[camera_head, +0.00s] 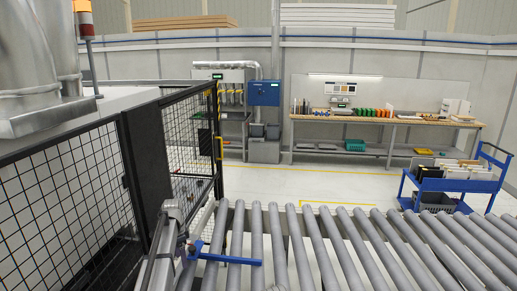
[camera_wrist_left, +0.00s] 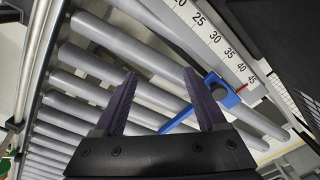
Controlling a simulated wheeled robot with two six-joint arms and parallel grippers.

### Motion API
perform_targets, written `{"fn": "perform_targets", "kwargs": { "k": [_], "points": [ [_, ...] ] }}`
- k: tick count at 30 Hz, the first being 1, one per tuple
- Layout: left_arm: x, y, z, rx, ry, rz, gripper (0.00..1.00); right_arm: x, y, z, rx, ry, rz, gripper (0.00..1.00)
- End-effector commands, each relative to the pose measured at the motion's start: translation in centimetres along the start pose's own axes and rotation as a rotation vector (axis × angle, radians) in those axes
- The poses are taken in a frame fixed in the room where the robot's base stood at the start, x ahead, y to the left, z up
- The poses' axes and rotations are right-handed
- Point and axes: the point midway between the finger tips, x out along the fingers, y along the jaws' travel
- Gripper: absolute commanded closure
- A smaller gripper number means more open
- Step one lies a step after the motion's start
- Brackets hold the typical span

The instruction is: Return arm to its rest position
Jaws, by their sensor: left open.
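My left gripper (camera_wrist_left: 158,73) shows in the left wrist view with its two dark purple fingers apart. Nothing is between them. It is over the grey rollers of a conveyor (camera_wrist_left: 85,70). In the head view I cannot clearly make out its fingers. My right gripper is in neither view.
A black mesh fence (camera_head: 75,190) stands left. A blue cart (camera_head: 450,183) and a workbench (camera_head: 385,119) stand beyond the conveyor (camera_head: 330,245).

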Motion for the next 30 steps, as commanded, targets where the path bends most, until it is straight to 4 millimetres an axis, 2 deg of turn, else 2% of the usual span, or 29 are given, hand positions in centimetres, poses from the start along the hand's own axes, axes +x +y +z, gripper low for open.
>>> {"fn": "perform_targets", "kwargs": {
  "k": [1, 8, 16, 23, 26, 30],
  "points": [
    [0.0, 0.0, 0.0, 0.0, 0.0, 0.0, 0.26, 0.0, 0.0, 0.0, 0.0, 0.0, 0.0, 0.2],
    [1.1, 3.3, -0.8, -0.033, -0.007, 0.0, 0.26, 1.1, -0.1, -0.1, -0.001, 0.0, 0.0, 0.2],
    [2.7, 8.6, -1.9, -0.093, -0.018, -0.001, 0.26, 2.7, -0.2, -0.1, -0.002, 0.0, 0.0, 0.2],
    [5.3, 16.9, -2.6, -0.189, -0.037, -0.007, 0.26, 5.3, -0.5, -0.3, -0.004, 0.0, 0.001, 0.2],
    [7.1, 22.3, -2.5, -0.25, -0.048, -0.013, 0.26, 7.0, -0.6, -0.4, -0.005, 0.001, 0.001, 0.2],
    [10.1, 31.4, -1.0, -0.367, -0.067, -0.031, 0.26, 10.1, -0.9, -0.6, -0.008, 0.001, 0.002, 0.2]
  ]
}}
